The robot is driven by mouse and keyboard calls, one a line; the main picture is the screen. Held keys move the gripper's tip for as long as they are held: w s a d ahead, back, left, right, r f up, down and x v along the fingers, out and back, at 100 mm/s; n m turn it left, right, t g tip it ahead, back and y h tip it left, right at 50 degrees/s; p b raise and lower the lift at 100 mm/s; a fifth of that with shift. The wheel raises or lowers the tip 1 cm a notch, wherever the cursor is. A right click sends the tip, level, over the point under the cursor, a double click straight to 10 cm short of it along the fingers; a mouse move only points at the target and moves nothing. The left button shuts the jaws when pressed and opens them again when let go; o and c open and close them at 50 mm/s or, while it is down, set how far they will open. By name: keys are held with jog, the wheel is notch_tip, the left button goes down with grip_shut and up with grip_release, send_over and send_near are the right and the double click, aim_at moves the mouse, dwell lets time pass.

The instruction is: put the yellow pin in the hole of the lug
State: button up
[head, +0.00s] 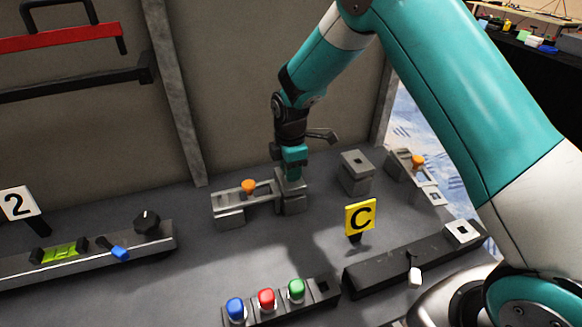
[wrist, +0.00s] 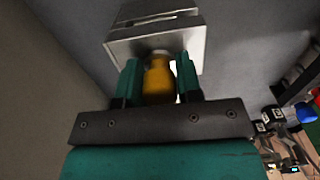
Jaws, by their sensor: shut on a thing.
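The yellow pin (wrist: 158,80) stands between the two teal fingers of my gripper (wrist: 158,82) in the wrist view. The fingers are shut on it. Its far end meets the near edge of a grey metal block (wrist: 150,48), which looks like the lug. I cannot tell whether the pin's end is in a hole or only against the block. In the head view my gripper (head: 291,168) points down at the grey block (head: 292,204), right over it. The pin and any hole are hidden there by the fingers.
A grey latch with an orange knob (head: 249,187) adjoins the block on the left. Another grey block with a dark hole (head: 357,172) stands to the right. The yellow C sign (head: 360,217) and a row of coloured buttons (head: 267,299) are nearer. The wall is close behind.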

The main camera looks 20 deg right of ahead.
jog(key=o, duration=1.5)
jog(key=shift+r+p, duration=2.7)
jog(key=shift+r, duration=0.85)
